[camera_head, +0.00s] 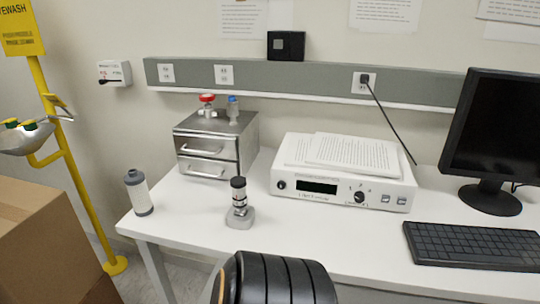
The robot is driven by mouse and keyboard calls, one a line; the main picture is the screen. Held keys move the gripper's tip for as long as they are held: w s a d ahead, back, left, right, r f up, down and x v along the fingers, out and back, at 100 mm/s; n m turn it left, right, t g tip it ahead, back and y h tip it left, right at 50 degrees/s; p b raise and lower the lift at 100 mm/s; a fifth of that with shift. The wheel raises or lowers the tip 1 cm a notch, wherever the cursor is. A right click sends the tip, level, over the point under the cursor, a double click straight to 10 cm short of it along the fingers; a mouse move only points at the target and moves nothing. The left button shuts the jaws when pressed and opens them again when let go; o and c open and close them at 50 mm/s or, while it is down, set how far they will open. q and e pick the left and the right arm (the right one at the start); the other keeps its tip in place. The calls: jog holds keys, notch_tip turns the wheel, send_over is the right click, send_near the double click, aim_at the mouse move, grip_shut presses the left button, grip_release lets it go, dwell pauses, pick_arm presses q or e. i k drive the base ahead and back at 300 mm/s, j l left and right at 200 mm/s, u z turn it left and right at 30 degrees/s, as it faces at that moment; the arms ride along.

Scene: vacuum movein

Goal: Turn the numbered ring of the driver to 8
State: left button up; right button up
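A small upright tool with a black top, a white banded middle and dark rings, which looks like the driver (238,188), stands in a grey block-shaped holder (240,219) near the front of the white desk. The ring's numbers are too small to read, so I cannot tell its setting. Neither of my grippers is in view.
On the white desk (300,233) are a grey-capped bottle (139,193), a metal drawer box (207,154), a white instrument (344,190) under papers, a monitor (497,138) and a keyboard (472,246). A black ribbed chair back (280,281) stands in front. A cardboard box (45,235) is left.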

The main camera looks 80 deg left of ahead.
aim_at(238, 204)
jog(key=u, duration=2.9)
jog(key=i+l, duration=0.1)
jog(key=l, duration=0.3)
jog(key=u, duration=0.05)
